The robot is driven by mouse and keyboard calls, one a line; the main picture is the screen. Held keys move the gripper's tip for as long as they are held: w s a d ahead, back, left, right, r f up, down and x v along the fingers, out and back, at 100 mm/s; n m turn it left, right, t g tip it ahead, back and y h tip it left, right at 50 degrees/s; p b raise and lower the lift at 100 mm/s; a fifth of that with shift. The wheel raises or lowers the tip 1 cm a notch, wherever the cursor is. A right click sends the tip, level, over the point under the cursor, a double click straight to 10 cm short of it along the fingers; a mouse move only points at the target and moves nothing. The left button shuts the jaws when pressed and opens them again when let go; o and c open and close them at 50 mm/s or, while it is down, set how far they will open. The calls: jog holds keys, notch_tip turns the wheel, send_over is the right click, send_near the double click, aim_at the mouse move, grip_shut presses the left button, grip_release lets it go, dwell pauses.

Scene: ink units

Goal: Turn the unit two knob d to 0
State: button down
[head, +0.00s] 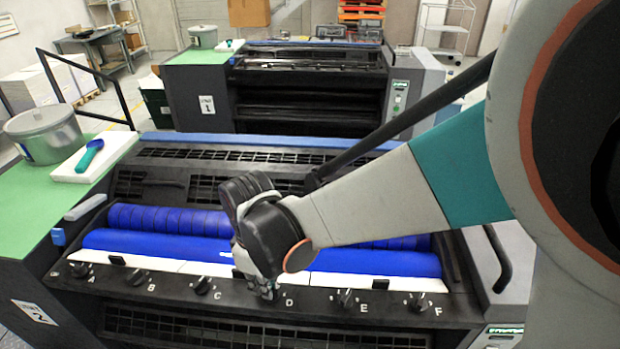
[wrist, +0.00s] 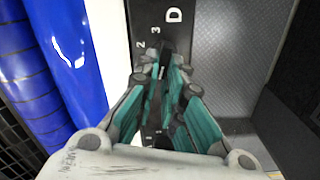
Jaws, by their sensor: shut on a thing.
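Unit two is the near ink unit, marked by a "2" plate (head: 34,312) on its left side. Its front panel (head: 225,311) carries a row of knobs lettered A to F. My gripper (head: 263,288) reaches down to the panel just left of the letter D. In the wrist view my gripper (wrist: 163,68) has its teal-padded fingers closed around dark knob D (wrist: 164,48). The fingers hide most of the knob, so its pointer cannot be read. The numerals 2 and 3 show beside it, and the letter D is beyond.
Knob C (head: 203,285) is left of my gripper and knob E (head: 345,299) is right of it. Blue rollers (head: 150,243) lie behind the panel. Unit one (head: 305,95) is behind.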

jog(key=shift+r, duration=0.1)
jog(key=c, duration=1.7)
grip_release()
